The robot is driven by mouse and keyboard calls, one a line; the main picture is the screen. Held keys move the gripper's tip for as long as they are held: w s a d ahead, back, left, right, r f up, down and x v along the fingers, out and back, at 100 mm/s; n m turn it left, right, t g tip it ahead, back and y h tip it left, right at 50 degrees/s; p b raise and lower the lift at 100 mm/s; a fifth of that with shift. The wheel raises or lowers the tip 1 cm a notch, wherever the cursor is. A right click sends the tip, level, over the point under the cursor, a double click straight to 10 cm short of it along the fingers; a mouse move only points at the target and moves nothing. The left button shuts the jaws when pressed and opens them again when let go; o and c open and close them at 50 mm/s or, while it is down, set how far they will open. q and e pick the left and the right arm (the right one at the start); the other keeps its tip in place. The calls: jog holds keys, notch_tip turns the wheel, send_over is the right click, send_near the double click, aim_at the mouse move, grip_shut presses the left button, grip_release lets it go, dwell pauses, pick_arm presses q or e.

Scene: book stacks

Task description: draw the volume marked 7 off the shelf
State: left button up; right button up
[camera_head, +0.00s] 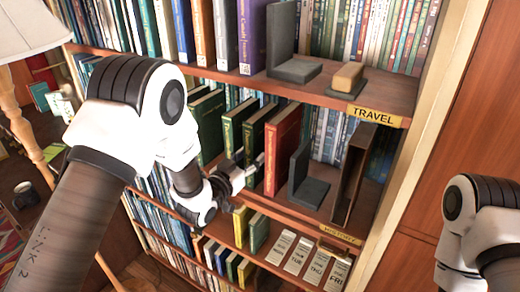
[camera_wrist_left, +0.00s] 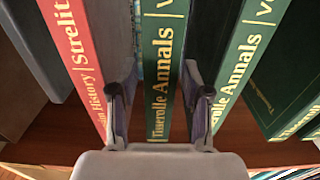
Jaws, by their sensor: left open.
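Green volumes lettered "Tisserolle Annals" stand upright on the middle shelf (camera_head: 318,222); no number 7 is readable on them. My left gripper (camera_head: 250,172) is open at the front of this row. In the left wrist view its fingers (camera_wrist_left: 162,105) stand on either side of one green spine (camera_wrist_left: 163,70), not closed on it. This book (camera_head: 257,128) is next to the red book (camera_head: 283,150). Another green volume (camera_wrist_left: 240,60) is on the other side; it also shows in the head view (camera_head: 232,130). My right gripper is out of view.
A grey bookend (camera_head: 305,185) and a brown upright frame (camera_head: 352,175) stand right of the red book. The upper shelf (camera_head: 330,88) is above my gripper. Books and day-labelled blocks (camera_head: 297,255) are on the shelf below. A lamp (camera_head: 30,30) is at left.

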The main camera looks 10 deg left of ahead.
pick_arm(q)
jog(key=shift+d, duration=0.1)
grip_shut()
jog(key=shift+r, duration=0.15)
jog(key=shift+w+r, duration=0.1)
jog(key=shift+r, duration=0.35)
jog(key=p+v, duration=0.3)
jog(key=v, duration=1.5)
